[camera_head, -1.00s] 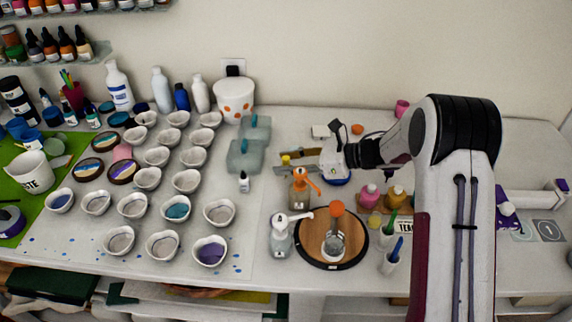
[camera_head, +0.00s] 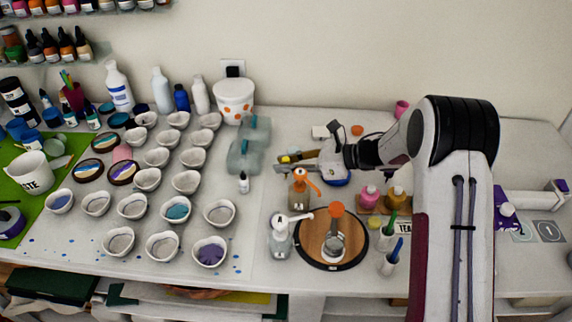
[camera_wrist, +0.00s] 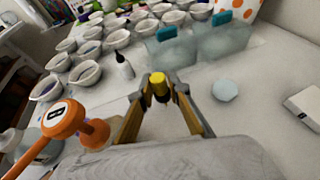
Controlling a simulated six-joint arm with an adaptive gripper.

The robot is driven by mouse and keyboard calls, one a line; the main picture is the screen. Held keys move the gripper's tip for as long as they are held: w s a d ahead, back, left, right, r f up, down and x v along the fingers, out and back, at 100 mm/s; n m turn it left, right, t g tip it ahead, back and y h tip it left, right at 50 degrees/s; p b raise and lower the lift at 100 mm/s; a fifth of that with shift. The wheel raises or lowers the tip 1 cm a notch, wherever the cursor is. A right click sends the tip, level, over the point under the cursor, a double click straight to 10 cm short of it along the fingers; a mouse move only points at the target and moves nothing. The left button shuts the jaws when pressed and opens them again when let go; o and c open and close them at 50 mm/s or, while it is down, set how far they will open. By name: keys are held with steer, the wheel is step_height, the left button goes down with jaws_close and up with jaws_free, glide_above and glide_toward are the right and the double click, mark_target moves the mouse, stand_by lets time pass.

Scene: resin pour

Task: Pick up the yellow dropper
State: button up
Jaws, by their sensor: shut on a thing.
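The yellow dropper (camera_wrist: 160,86) shows in the wrist view as a yellow top with a dark part under it, between my gripper's two fingertips. My gripper (camera_wrist: 161,95) is shut on it, one finger on each side. In the head view the dropper (camera_head: 284,159) is a small yellow spot at the left end of my gripper (camera_head: 290,160), behind the orange pump bottle. The dropper's lower part is mostly hidden, and I cannot tell whether it is clear of the table.
The orange-topped pump bottle (camera_head: 299,190) stands close in front of my gripper. Several white cups (camera_head: 186,181) cover the left. A round wooden board (camera_head: 312,252) lies in front.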

mark_target(286, 158)
steer(key=shift+r, duration=0.15)
steer(key=shift+r, duration=4.85)
